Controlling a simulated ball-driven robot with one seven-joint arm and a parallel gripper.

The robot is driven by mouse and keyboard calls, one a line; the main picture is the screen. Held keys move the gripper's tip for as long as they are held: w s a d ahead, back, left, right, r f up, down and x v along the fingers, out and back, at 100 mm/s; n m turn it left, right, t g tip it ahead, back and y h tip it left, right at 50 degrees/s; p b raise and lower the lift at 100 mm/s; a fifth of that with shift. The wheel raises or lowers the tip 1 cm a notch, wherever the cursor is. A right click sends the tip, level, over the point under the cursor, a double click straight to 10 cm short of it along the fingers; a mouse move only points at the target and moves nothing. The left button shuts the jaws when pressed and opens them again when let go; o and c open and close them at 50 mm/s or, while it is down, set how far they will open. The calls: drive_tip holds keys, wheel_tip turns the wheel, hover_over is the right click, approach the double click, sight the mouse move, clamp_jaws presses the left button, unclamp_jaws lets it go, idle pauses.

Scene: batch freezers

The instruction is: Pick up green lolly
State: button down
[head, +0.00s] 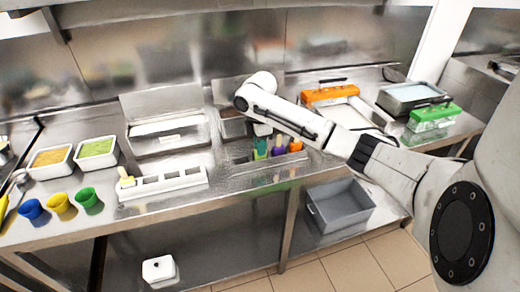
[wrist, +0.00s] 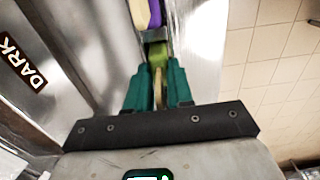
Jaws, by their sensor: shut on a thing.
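In the wrist view the green lolly (wrist: 157,54) lies between the teal fingers of my gripper (wrist: 158,88), which is shut on its pale stick. A purple lolly (wrist: 154,13) and a cream-coloured piece show just beyond it. In the head view my gripper (head: 261,147) points down at the dark lolly holder near the counter's front edge, left of a purple lolly (head: 278,148) and an orange lolly (head: 295,145). The green lolly is hard to tell from the teal fingers there. I cannot tell whether it is clear of the holder.
A white slotted rack (head: 163,185) with one cream lolly stands to the left. Blue (head: 33,209), yellow (head: 60,203) and green cups (head: 88,198) stand farther left by two filled trays. Orange (head: 330,95) and green boxes (head: 433,115) sit at right. A grey bin (head: 340,205) is below the counter.

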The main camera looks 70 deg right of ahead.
drive_tip(key=shift+r, duration=0.25)
drive_tip(key=s+a+r+p, duration=0.1)
drive_tip(key=s+a+r, duration=0.3)
drive_tip(key=r, duration=0.5)
drive_tip(key=s+a+r+p, duration=0.2)
drive_tip(key=s+a+r, duration=0.2)
drive_tip(key=s+r, duration=0.3)
drive_tip(key=shift+s+r, duration=0.25)
drive_tip(key=shift+r, duration=1.3)
